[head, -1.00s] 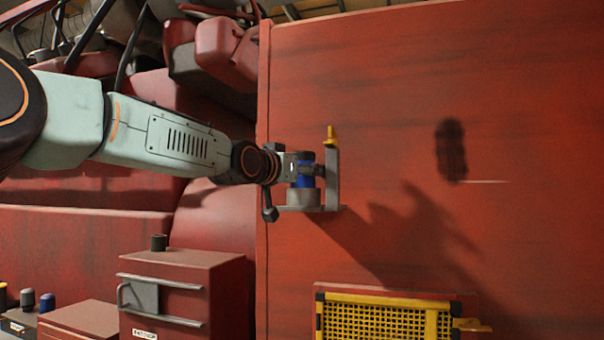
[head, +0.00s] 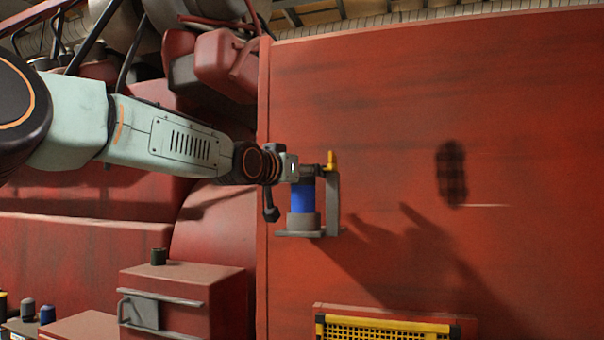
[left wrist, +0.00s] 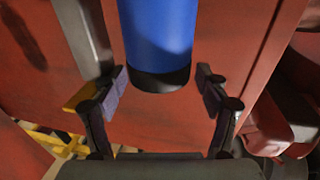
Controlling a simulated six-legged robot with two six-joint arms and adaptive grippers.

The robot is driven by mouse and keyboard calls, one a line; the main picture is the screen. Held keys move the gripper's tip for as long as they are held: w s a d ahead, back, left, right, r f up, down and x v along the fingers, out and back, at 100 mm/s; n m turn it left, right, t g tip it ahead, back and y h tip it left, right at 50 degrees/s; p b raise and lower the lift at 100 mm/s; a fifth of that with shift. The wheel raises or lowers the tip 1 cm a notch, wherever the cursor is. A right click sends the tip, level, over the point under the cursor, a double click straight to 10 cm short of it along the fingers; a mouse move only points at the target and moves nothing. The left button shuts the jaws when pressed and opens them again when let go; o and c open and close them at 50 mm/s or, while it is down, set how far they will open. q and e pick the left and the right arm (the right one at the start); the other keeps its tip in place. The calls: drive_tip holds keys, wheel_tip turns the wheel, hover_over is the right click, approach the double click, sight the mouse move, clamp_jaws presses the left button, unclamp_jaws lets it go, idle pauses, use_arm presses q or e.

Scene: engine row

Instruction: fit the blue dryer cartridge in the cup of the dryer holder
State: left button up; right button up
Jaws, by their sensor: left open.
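The blue dryer cartridge (head: 303,198) stands upright in the grey cup (head: 303,222) of the dryer holder, on its shelf beside the upright bracket (head: 333,205). A yellow latch piece (head: 331,161) sits at the bracket's top. My left gripper (head: 312,171) is at the cartridge's top end. In the left wrist view its two fingers (left wrist: 162,92) are open, one on each side of the cartridge's dark end (left wrist: 160,78), with gaps on both sides. The bracket's yellow piece (left wrist: 80,96) is close by one finger. The cup is outside the wrist view. My right gripper is not in view.
The red wall panel (head: 400,100) is behind the holder. A yellow mesh guard (head: 390,328) is below right. A red cabinet (head: 185,300) with a dark cylinder (head: 158,257) on top stands lower left. Clear space lies right of the holder.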

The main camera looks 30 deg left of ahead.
use_arm(q)
wheel_tip(320, 180, up, 3)
drive_tip(key=p, duration=0.3)
drive_tip(key=shift+w+r, duration=0.15)
drive_tip(key=shift+r+p, duration=1.15)
drive_tip(key=shift+r, duration=0.05)
drive_tip(key=shift+f, duration=0.1)
drive_tip(key=shift+f, duration=0.1)
drive_tip(key=shift+d+r, duration=0.1)
drive_tip(key=shift+r, duration=0.1)
